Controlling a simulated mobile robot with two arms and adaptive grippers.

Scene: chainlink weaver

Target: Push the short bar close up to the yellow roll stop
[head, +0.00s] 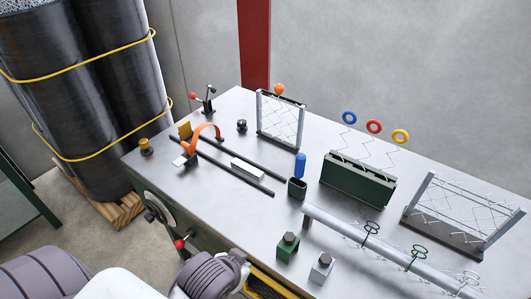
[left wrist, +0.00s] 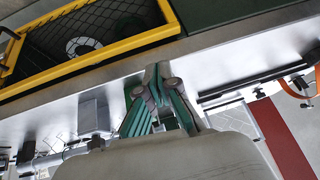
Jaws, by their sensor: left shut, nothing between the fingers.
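A short pale bar (head: 247,170) lies flat on the bench between two long dark rails (head: 228,156), towards their right ends. My right gripper is not in view.
A green block (head: 287,246) and a grey block (head: 321,267), a small dark cup (head: 297,188) and a blue cylinder (head: 300,165) stand right of the rails. A long tube (head: 350,229) crosses the right front. Bench space in front of the rails is clear.

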